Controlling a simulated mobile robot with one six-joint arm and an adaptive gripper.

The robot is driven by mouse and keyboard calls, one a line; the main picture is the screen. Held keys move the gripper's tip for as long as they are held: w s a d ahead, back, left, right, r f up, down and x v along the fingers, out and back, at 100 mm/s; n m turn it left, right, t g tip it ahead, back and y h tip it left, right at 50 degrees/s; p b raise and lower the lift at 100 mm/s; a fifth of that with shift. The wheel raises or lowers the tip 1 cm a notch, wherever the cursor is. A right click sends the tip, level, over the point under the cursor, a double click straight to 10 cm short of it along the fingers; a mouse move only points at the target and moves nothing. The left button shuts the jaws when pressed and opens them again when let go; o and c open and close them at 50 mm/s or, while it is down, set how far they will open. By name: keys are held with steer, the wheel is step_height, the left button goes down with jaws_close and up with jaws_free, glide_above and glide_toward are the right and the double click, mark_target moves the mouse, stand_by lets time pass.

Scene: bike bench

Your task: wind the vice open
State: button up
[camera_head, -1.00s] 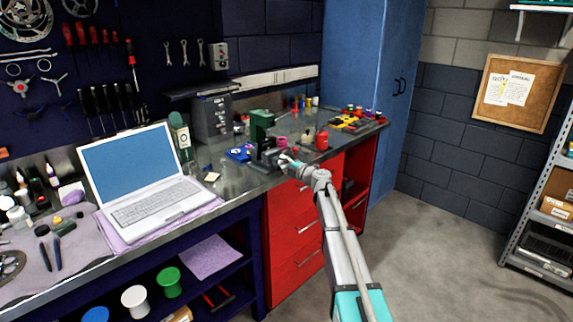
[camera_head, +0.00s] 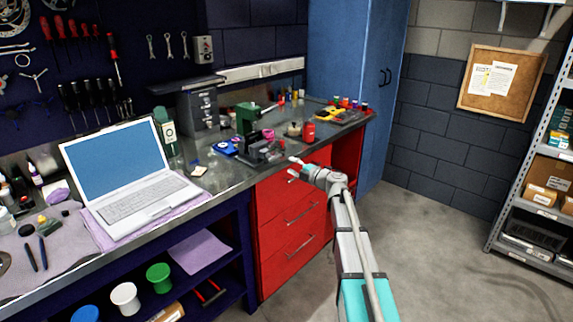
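The vice (camera_head: 264,153) is a dark grey block-like tool at the front edge of the metal workbench, in the middle of the head view. A green upright tool (camera_head: 248,119) stands right behind it; I cannot tell whether the two are joined. The vice's handle and jaw gap are too small to make out. My gripper (camera_head: 296,162) is just right of the vice, in front of the bench edge, and appears apart from it. Its fingers are too small to tell open from shut. No held object shows in it.
The workbench (camera_head: 222,176) has a laptop (camera_head: 125,180) on the left, with a blue item (camera_head: 226,147) and a red container (camera_head: 309,132) near the vice. Red drawers (camera_head: 290,225) stand below. A blue cabinet (camera_head: 350,90) is behind. The floor to the right is clear up to a shelf (camera_head: 530,200).

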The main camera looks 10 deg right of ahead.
steer(key=shift+s+d, duration=0.15)
steer(key=shift+s, duration=0.05)
steer(key=shift+o, duration=0.5)
steer(key=shift+m, duration=0.3)
steer(key=s+m, duration=0.1)
steer(key=m, duration=0.9)
steer(key=s+d+m, duration=0.1)
steer(key=m, duration=2)
steer(key=shift+s+d+m, duration=0.4)
